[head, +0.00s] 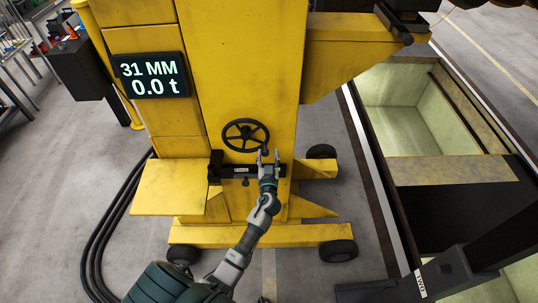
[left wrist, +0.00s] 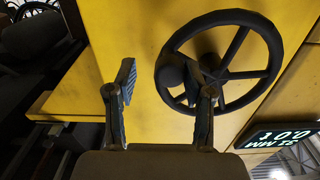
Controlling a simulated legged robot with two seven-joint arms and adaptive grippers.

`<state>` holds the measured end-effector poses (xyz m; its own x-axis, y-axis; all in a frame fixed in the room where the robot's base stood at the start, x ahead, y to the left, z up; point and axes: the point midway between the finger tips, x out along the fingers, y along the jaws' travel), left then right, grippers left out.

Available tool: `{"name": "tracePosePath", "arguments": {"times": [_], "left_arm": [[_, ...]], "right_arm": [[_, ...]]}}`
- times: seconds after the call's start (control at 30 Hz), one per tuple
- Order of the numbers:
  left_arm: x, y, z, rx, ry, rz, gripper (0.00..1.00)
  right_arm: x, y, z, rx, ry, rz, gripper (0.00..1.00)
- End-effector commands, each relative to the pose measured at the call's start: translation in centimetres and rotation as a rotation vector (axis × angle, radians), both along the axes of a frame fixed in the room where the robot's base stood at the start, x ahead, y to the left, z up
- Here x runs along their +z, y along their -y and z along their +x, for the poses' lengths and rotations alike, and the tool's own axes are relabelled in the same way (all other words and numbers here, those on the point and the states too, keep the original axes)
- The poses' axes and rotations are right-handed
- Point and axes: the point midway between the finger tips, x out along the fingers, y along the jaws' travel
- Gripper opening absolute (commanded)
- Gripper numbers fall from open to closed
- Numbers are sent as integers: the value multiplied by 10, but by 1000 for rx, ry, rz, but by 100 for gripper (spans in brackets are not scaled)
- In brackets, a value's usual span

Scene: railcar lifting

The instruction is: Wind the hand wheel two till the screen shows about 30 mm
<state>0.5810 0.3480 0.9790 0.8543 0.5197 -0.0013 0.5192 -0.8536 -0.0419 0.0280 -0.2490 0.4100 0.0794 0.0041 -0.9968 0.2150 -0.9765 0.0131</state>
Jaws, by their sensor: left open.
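The black hand wheel (head: 246,134) is on the front of the yellow lifting jack (head: 240,60). The screen (head: 151,76) on the jack reads 31 MM and 0.0 t. My left gripper (head: 268,157) is open at the wheel's lower right edge. In the left wrist view, the hand wheel (left wrist: 222,62) fills the upper right, and its round knob is by one finger of my left gripper (left wrist: 166,80). The other finger is apart from the wheel, with yellow panel behind the gap. Whether the near finger touches the knob I cannot tell. My right gripper is not in view.
A black bracket (head: 228,171) with a small label sits just below the wheel. A yellow ledge (head: 168,188) juts out at the left. Black cables (head: 103,232) lie on the floor. An open pit (head: 412,105) lies at the right. Black tyres stand at the jack's base.

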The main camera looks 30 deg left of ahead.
Motion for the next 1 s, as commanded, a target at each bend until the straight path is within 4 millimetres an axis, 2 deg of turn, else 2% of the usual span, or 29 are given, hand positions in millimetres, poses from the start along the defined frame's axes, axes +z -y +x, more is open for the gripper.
{"name": "tracePosePath", "arguments": {"times": [0.3,0.5,0.7,1.0], "left_arm": [[-2,39,-57,-1,-4,-3,52],[-1,60,-85,-2,-4,0,52],[-1,65,-95,-2,-3,1,52],[-1,64,-95,-2,-3,1,52]], "right_arm": [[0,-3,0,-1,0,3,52],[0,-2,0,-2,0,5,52],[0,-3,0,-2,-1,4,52],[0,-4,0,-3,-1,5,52]]}}
